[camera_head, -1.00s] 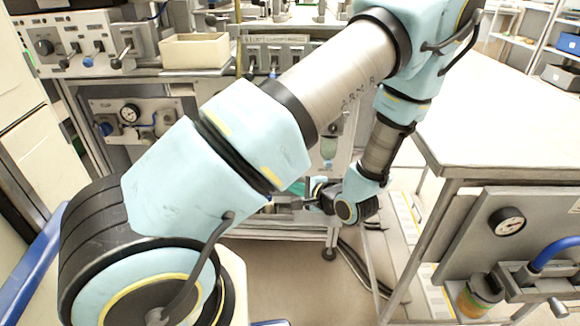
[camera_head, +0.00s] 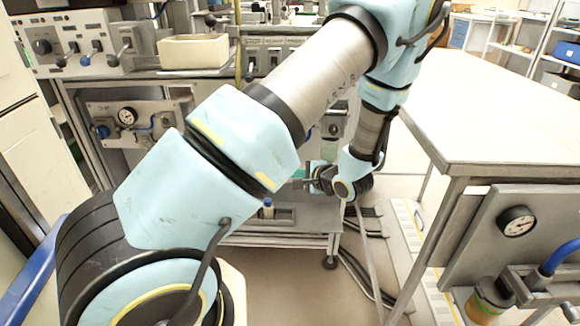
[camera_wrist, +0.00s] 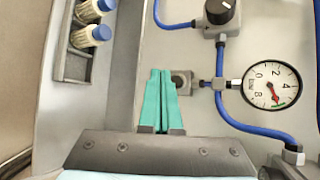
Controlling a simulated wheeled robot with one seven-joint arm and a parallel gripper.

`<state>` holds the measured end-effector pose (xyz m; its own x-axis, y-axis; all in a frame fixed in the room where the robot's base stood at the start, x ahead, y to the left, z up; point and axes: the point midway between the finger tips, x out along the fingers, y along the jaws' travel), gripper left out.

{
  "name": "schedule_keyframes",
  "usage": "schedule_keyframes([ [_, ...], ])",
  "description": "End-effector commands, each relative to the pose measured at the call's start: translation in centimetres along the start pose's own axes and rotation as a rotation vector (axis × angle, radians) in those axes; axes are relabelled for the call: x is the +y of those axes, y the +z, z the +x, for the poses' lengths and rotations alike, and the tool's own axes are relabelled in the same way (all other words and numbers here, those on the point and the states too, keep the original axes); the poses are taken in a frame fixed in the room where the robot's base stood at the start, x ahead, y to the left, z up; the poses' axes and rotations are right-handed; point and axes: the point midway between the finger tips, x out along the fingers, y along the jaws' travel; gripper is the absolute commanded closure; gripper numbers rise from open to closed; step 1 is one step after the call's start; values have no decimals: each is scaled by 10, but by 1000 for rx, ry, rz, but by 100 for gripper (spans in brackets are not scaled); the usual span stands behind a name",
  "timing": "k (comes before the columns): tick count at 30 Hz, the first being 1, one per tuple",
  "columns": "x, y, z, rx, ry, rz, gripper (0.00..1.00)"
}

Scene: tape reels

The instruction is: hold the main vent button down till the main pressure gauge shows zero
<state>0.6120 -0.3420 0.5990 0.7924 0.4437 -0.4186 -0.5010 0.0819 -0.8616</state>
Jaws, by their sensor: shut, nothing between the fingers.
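In the wrist view my gripper (camera_wrist: 158,75) has its two green fingers together and empty. The fingertips lie over a pale panel, just left of a small grey square fitting (camera_wrist: 184,80). This may be the vent button; the fingers partly cover it, and I cannot tell whether they touch it. A round white pressure gauge (camera_wrist: 271,86) is to its right, joined by blue hose. Its red needle points down and slightly right, near a green mark. In the head view my gripper (camera_head: 311,184) is low beside the cart, its fingertips hard to make out.
A black knob (camera_wrist: 219,12) sits above the hoses. Bottles with blue caps (camera_wrist: 101,33) stand in a holder at left. In the head view, another gauge (camera_head: 127,116) is on the left panel and one (camera_head: 517,221) under the right bench (camera_head: 490,130).

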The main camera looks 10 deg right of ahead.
Motion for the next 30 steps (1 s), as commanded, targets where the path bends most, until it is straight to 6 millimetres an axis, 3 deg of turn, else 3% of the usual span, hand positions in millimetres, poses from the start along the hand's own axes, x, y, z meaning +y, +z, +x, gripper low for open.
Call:
schedule_keyframes([
  [8, -8, -6, 9, -1, 0, 0, 100],
  [30, -8, -6, 9, 0, 0, 0, 100],
])
